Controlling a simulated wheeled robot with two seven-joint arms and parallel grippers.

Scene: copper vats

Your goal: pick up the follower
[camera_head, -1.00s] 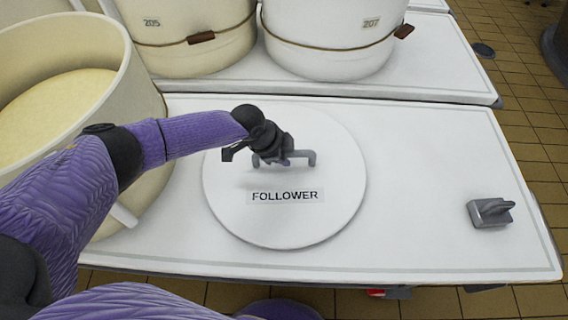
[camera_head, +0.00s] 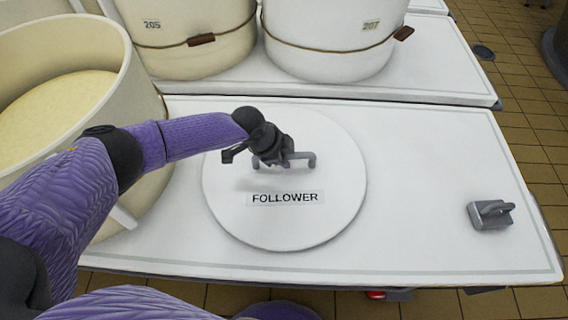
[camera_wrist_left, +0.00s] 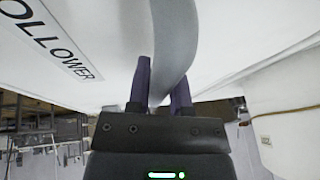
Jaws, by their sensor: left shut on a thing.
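The follower (camera_head: 320,215) is a round white disc with a "FOLLOWER" label and a grey bar handle (camera_head: 311,160) on top. It lies flat on the white table. My left gripper (camera_head: 268,160) is over the disc's middle, shut on the handle. In the left wrist view, the grey handle (camera_wrist_left: 175,40) passes between the two fingers of the left gripper (camera_wrist_left: 163,85), and part of the label (camera_wrist_left: 50,45) shows. The wrist hides part of the handle in the head view. My right gripper is not in view.
A cream vat (camera_head: 125,75) with pale contents stands at the left, close to the disc. Vats 205 (camera_head: 190,50) and 207 (camera_head: 330,45) stand on a white surface behind. A small grey metal piece (camera_head: 490,215) lies at the right. The table (camera_head: 430,180) between is clear.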

